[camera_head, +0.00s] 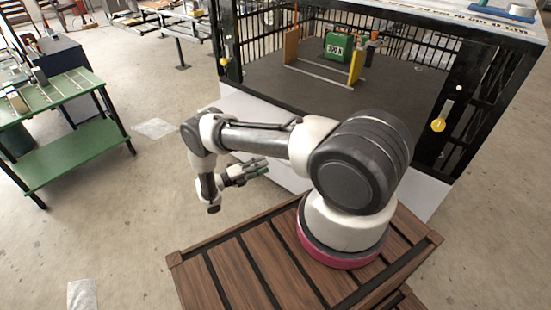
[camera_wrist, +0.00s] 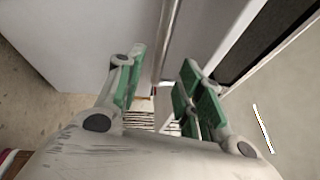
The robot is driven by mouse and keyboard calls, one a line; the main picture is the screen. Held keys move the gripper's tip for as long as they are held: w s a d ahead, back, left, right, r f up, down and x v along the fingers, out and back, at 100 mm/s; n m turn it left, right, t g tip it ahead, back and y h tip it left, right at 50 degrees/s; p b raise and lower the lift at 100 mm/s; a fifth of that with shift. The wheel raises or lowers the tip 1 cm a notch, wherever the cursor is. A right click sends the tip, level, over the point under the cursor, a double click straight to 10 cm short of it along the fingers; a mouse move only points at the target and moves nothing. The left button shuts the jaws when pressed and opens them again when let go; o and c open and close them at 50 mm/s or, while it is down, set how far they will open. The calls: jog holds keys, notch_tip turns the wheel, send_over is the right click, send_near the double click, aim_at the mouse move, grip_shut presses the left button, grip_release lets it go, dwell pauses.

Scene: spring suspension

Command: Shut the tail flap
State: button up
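The tail flap (camera_head: 240,108) looks like the pale panel hanging down from the front edge of the black caged bed; my arm hides much of its middle. My gripper (camera_head: 262,167) is in front of the flap, fingers pointing right. In the wrist view, my gripper (camera_wrist: 158,88) has its green-padded fingers spread apart. A pale panel (camera_wrist: 75,45), likely the flap, fills the upper left there, and a narrow metal edge (camera_wrist: 166,40) runs down toward the gap between the fingers. I cannot tell whether the fingers touch it. Nothing is clearly held.
The bed's dark floor (camera_head: 300,85) carries a green box (camera_head: 338,46) marked 200 N, between an orange post (camera_head: 291,46) and a yellow post (camera_head: 356,66). Yellow tags (camera_head: 438,125) hang at the corner posts.

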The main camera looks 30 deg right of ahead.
jog(key=shift+n+t, duration=0.3)
jog(key=shift+n, duration=0.4)
jog(key=d, duration=0.7)
jog(key=shift+w+d+r, duration=0.2)
jog(key=shift+r, duration=0.2)
grip_shut()
